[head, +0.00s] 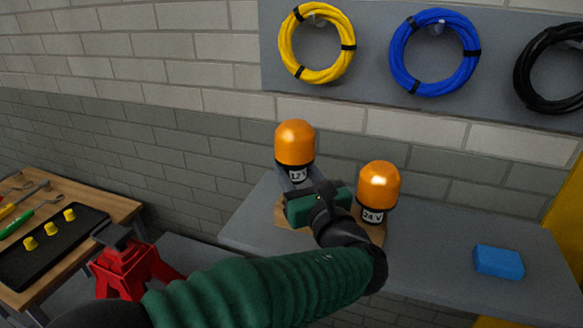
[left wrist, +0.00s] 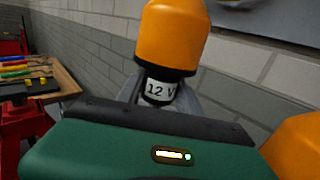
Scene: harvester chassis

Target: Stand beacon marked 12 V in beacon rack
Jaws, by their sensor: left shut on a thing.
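The beacon marked 12 V (head: 294,145) has an orange dome and a black base with a white label. My left gripper (head: 297,181) is shut on its base and holds it upright over the bench. In the left wrist view the 12 V beacon (left wrist: 172,40) rises beyond the green gripper body, its label facing me. The beacon marked 24 V (head: 379,188) stands just to the right; part of an orange dome (left wrist: 297,145) shows at the right in the left wrist view. The wooden beacon rack (head: 288,222) lies under my gripper, mostly hidden by it. I cannot tell whether the 12 V beacon touches the rack.
A blue block (head: 498,262) lies on the grey bench (head: 445,255) to the right. Cable coils hang on a wall panel (head: 370,50) behind. A red jack stand (head: 130,262) and a wooden table with a black tray (head: 50,245) stand at the left.

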